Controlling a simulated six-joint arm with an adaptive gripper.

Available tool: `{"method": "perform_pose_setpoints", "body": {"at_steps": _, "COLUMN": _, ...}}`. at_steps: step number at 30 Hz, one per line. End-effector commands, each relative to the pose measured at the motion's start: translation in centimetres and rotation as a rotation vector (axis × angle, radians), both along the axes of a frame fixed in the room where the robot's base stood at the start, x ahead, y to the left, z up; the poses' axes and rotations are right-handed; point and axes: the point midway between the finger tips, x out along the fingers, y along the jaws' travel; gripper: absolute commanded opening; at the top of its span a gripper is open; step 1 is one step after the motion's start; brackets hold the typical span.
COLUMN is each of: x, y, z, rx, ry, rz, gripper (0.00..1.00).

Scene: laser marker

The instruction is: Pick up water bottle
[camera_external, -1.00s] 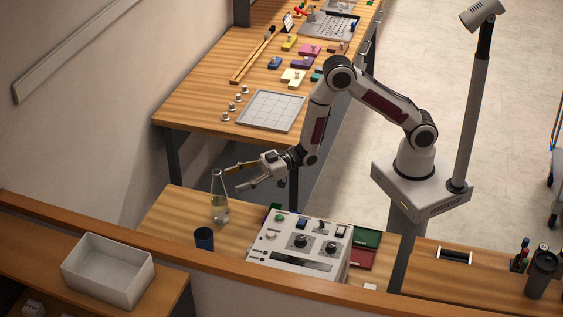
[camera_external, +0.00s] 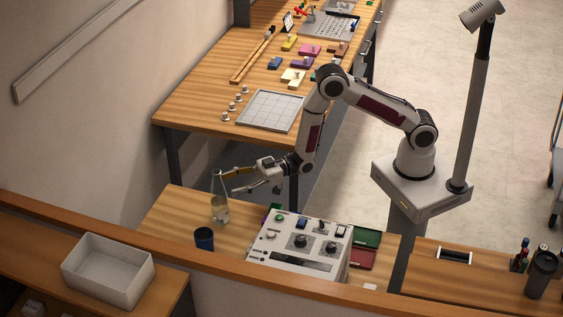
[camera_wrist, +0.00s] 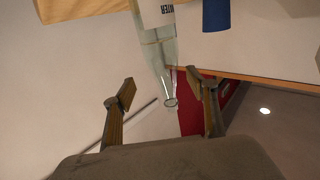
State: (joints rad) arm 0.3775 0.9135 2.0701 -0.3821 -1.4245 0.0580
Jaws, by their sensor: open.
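The water bottle (camera_external: 220,199) is clear glass with a narrow neck and stands upright on the wooden table at the left. In the wrist view the bottle (camera_wrist: 158,45) shows with its mouth pointing down the picture, and a white label is partly cut off at the top. My gripper (camera_external: 228,181) is open beside the bottle's neck in the external view. In the wrist view my gripper (camera_wrist: 160,92) has its two fingers apart, with the bottle's mouth and neck appearing between them, nearer the right finger. I cannot tell whether a finger touches the glass.
A dark blue cup (camera_external: 204,239) stands in front of the bottle, and its blue side shows in the wrist view (camera_wrist: 216,15). A white control box (camera_external: 300,246) stands to the right, with red and green trays beside it. A white bin (camera_external: 108,270) sits at lower left.

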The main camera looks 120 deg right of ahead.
Motion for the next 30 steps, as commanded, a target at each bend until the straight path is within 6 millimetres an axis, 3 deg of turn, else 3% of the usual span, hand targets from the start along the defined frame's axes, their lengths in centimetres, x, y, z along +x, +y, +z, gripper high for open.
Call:
{"method": "perform_pose_setpoints", "body": {"at_steps": 19, "x": 1.3, "y": 0.2, "z": 0.0, "rx": 0.001, "ry": 0.0, "rz": 0.0, "gripper": 0.58}}
{"method": "perform_pose_setpoints", "body": {"at_steps": 30, "x": 4.7, "y": 0.8, "z": 0.0, "rx": 0.0, "ry": -0.001, "rz": 0.0, "gripper": 0.58}}
